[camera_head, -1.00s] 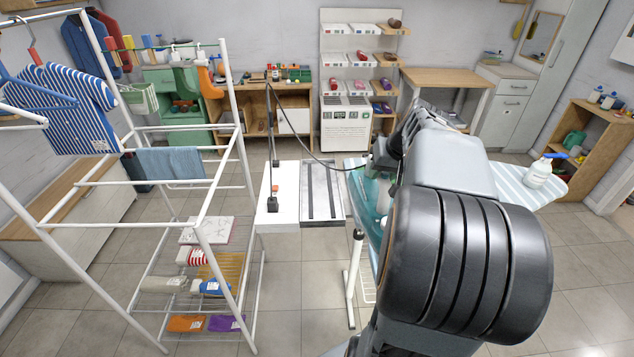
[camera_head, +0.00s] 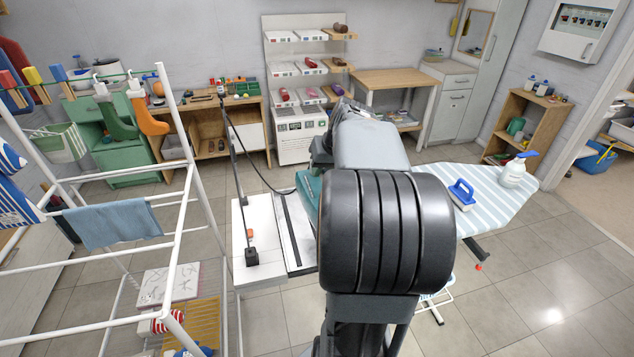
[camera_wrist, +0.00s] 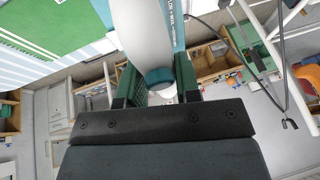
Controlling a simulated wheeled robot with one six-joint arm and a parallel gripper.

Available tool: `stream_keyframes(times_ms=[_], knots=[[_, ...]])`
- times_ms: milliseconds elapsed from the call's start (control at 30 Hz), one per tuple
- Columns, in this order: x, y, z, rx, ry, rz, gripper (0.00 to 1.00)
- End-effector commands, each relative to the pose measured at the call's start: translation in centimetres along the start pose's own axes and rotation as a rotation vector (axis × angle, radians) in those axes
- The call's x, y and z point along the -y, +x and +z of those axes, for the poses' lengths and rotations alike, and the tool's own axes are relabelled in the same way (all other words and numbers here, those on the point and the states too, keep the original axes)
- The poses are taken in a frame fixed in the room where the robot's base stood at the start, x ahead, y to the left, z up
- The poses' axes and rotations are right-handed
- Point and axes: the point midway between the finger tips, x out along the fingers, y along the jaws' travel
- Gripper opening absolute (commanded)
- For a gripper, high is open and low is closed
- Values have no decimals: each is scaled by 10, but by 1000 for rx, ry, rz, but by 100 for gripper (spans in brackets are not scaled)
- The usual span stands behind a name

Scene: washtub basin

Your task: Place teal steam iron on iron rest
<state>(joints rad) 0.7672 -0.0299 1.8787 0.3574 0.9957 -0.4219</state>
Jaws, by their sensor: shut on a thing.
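The teal steam iron (camera_head: 308,192) shows only in part in the head view, at the left side of my arm, which hides most of it. In the wrist view its white and teal body (camera_wrist: 148,40) sits between the two fingers of my gripper (camera_wrist: 157,88). My gripper is shut on it. The iron rest appears to be the grey metal plate with dark rails (camera_head: 290,232), on the white end section left of my arm. The iron's teal part overlaps the far right of this plate in the picture. I cannot tell whether they touch.
The striped ironing board (camera_head: 492,205) extends right, bearing a blue-handled object (camera_head: 462,192) and a spray bottle (camera_head: 514,172). A cord runs from an upright pole (camera_head: 240,170) beside the plate towards the iron. A white drying rack (camera_head: 205,190) stands left. Floor at the right is free.

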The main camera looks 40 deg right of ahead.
Motion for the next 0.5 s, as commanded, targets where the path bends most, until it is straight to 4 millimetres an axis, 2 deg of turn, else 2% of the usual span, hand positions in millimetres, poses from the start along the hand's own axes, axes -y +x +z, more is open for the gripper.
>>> stream_keyframes(times_ms=[300, 500], knots=[[26, 49, -43, 0, -7, -3, 0], [31, 86, -52, -1, -5, -3, 0]])
